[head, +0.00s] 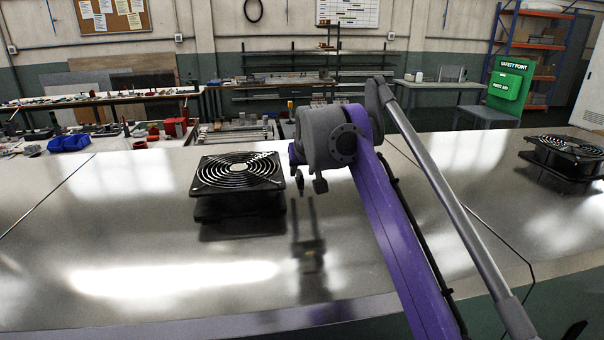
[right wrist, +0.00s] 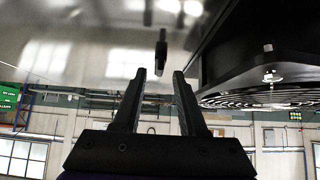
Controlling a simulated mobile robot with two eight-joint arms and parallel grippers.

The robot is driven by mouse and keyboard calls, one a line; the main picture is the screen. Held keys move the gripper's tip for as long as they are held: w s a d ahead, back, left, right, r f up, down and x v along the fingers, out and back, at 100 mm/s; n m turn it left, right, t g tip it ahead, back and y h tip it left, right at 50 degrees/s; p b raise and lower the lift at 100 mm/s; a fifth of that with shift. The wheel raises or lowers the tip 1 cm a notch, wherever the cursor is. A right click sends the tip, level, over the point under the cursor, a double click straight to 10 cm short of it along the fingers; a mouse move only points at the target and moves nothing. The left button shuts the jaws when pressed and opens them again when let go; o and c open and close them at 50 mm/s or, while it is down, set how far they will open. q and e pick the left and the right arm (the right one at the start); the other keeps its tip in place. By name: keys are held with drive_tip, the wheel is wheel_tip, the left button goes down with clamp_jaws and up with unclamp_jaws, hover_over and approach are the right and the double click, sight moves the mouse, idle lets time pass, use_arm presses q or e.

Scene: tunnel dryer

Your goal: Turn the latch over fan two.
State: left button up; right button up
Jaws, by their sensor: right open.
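A black square fan (head: 237,178) with a round grille on top stands on the shiny metal surface near the middle of the head view. My right gripper (head: 309,184) points downward just to the right of it, above the surface. In the right wrist view my right gripper (right wrist: 159,74) is open with nothing between its fingers. The fan (right wrist: 270,70) shows close by at the right there. A small dark upright bar (right wrist: 160,55) shows just beyond the fingertips, apparently not touched; I cannot tell if it is the latch. No latch is clearly recognisable in the head view. My left gripper is not in view.
A second fan (head: 568,156) stands at the far right of the metal surface (head: 130,230). Narrow seams cross the surface. The surface left of the near fan is clear.

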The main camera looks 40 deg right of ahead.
drive_tip(key=shift+x, duration=0.85)
clamp_jaws()
